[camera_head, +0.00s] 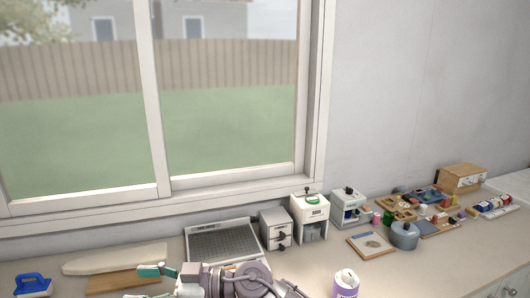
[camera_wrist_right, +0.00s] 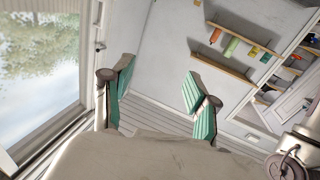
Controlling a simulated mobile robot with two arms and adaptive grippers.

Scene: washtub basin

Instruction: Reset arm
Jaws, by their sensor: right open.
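My right gripper (camera_head: 154,271) shows at the bottom of the head view, with teal finger pads pointing left above the counter near the ironing-board-shaped piece. Its grey arm links come in from the bottom middle and hide part of the counter. In the right wrist view the right gripper (camera_wrist_right: 160,95) is open, with its two teal-padded fingers wide apart and nothing between them. My left gripper is not in view.
The counter (camera_head: 440,255) runs under a window. The front right is clear.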

